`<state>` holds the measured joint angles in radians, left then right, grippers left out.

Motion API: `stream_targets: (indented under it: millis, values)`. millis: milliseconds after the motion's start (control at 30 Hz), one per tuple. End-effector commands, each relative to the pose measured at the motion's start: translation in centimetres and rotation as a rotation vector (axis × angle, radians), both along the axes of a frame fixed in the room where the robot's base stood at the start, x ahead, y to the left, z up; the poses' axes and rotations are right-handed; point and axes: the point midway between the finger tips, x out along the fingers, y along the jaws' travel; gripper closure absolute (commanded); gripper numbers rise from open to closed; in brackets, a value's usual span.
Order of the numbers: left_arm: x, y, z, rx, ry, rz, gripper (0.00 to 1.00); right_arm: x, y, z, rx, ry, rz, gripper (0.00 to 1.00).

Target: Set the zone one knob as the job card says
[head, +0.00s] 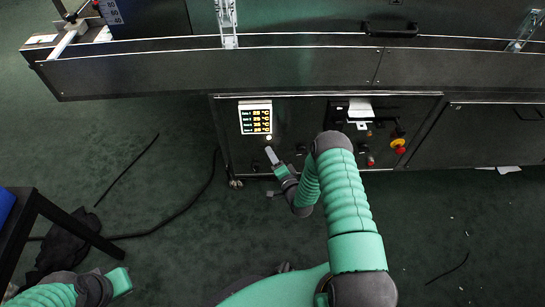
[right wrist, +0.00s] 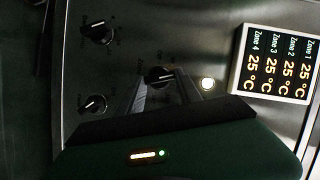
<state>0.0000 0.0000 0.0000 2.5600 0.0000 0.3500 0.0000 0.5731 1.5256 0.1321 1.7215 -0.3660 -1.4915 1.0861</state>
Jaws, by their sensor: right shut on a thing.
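My right gripper (right wrist: 165,88) is at the control panel, its fingers shut on a black knob (right wrist: 159,74) near a small lit round lamp (right wrist: 207,83). The knob's label is too small to read. In the head view the right gripper (head: 269,152) points at the panel below the zone display (head: 255,117). The display (right wrist: 275,65) in the right wrist view shows 25 °C for each zone. My left gripper (head: 119,282) is at the lower left, away from the panel; its fingers do not show clearly. I cannot make out a readable job card.
Two other black knobs (right wrist: 98,32) (right wrist: 95,103) sit on the panel beside the held one. A red and yellow emergency stop (head: 398,145) and white paper (head: 360,108) are to the right. A black table (head: 45,215) stands at left; a cable (head: 190,208) lies on the floor.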

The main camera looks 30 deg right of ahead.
Motion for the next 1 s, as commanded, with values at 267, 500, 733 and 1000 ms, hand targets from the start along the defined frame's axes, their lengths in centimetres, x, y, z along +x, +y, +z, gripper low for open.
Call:
stream_targets:
  millis: [267,500,733,1000]
  values:
    - [0.0,0.0,0.0,0.000,0.000,0.000,1.00,-0.3,-0.2,-0.4,-0.001,0.011,-0.005,0.53]
    - [0.0,0.0,0.0,0.000,0.000,0.000,1.00,-0.2,-0.1,-0.2,-0.001,0.006,-0.003,0.37]
    - [0.0,0.0,0.3,0.000,0.000,0.000,1.00,-0.5,0.0,0.0,0.000,0.006,-0.003,0.37]
    - [0.0,0.0,3.8,0.000,0.000,0.000,1.00,-6.5,1.0,1.3,0.003,0.011,-0.004,0.37]
